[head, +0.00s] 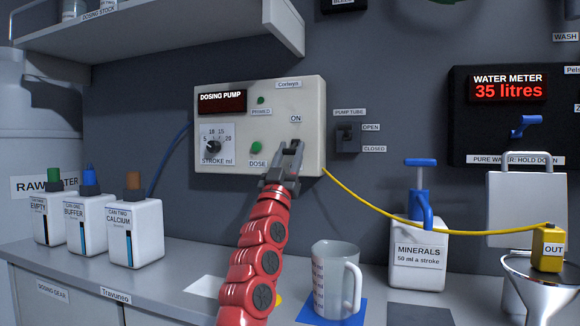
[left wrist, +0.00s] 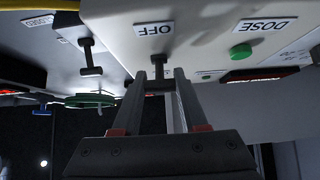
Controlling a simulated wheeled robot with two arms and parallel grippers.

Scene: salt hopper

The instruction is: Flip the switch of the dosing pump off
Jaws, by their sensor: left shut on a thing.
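The dosing pump (head: 310,95) is a pale box on the wall with a dark display, a stroke dial, a green DOSE button (head: 256,148) and an ON label (head: 296,118). My left gripper (head: 287,158), on the red arm, is at the pump's lower right, below the ON label. In the left wrist view the OFF label (left wrist: 153,30) is just beyond the fingertips (left wrist: 158,76). They are shut on the dark switch lever (left wrist: 158,60) there. In the head view the gripper covers the switch, so which way it points is unclear. My right gripper is not in view.
A pump tube valve (head: 347,139) is close to the right of the pump. A yellow hose (head: 400,220) runs to the right. A measuring jug (head: 335,280), a minerals bottle (head: 418,262) and three cans (head: 135,233) stand on the counter below. A shelf (head: 170,45) overhangs the upper left.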

